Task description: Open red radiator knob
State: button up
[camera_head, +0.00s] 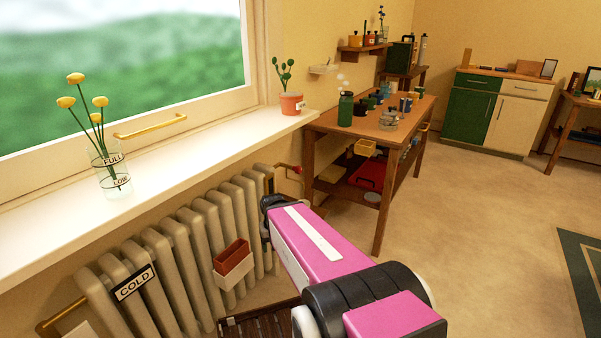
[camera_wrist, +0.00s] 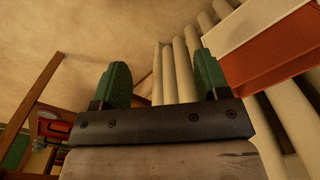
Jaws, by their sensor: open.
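The cream radiator (camera_head: 186,245) stands under the window sill. A small red knob (camera_head: 297,169) shows on a pipe at its far right end, close to the desk leg. My gripper reaches along the radiator's right end in the head view, where my pink arm hides its fingers. In the wrist view my gripper (camera_wrist: 161,75) has its two green fingers spread with nothing between them. Radiator columns (camera_wrist: 187,70) lie beyond the fingers. I cannot make out the knob in the wrist view.
A white and red-brown holder (camera_head: 232,264) hangs on the radiator, large at the right of the wrist view. A COLD label (camera_head: 135,283) is on the left columns. The sill (camera_head: 200,150) overhangs the radiator. A wooden desk (camera_head: 340,124) stands to the right; floor (camera_head: 480,220) beyond is clear.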

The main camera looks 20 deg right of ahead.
jog(key=w+d+m+t+y, duration=0.2)
jog(key=w+m+y, duration=0.4)
jog(key=w, duration=0.4)
jog(key=m+t+y, duration=0.4)
jog(key=m+t, duration=0.9)
jog(key=m, duration=0.8)
send_near(301, 170)
jog(key=w, duration=0.2)
jog(key=x, duration=0.7)
jog(key=a+x, duration=0.1)
jog(key=x, duration=0.3)
jog(key=shift+s+d, duration=0.1)
jog(key=shift+s, duration=0.2)
jog(key=c, duration=0.9)
